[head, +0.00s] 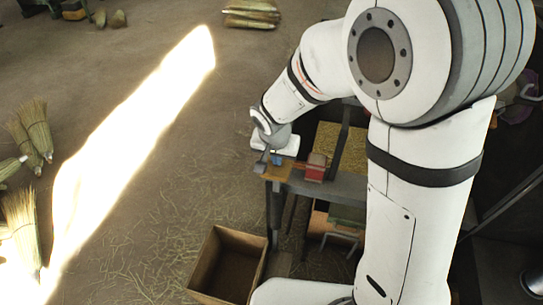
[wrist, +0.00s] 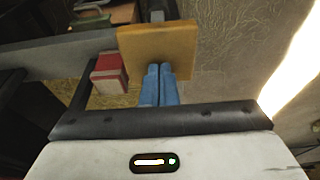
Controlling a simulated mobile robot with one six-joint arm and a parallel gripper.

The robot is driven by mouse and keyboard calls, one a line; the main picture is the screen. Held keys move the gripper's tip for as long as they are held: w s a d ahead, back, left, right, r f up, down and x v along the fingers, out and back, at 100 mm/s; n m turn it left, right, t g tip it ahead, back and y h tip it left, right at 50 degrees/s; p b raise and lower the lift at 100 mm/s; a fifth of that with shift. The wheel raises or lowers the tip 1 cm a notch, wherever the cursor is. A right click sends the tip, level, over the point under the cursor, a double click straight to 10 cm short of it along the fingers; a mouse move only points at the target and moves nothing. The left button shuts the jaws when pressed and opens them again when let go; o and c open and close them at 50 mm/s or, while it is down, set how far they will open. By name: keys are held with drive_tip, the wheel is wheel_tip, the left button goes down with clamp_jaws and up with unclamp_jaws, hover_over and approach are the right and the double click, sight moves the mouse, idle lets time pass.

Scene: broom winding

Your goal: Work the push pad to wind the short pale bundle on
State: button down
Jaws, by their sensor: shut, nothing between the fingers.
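A square tan wooden pad (wrist: 180,40), seemingly the push pad, fills the upper middle of the wrist view. It also shows at the near left end of the bench in the head view (head: 276,173). My gripper (wrist: 159,68) has its two blue fingers side by side and shut, with nothing between them. The fingertips overlap the pad's lower part in the wrist view; I cannot tell whether they touch it. In the head view my gripper (head: 277,157) is small, right above the pad. I cannot make out the short pale bundle on the bench; my arm hides part of the area.
A red block (wrist: 109,74) sits on the grey bench (wrist: 50,60) left of the pad; it shows in the head view too (head: 315,168). An open cardboard box (head: 228,265) stands on the floor below. Brooms (head: 33,130) lie at the left. Straw litters the floor.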

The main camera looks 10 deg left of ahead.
sight(277, 170)
drive_tip(key=shift+f+b, duration=2.5)
drive_tip(key=shift+f, duration=0.15)
drive_tip(key=shift+r, duration=0.15)
wheel_tip(277, 170, up, 9)
drive_tip(key=p, duration=0.5)
drive_tip(key=shift+r+p, duration=0.15)
drive_tip(key=shift+p, duration=0.25)
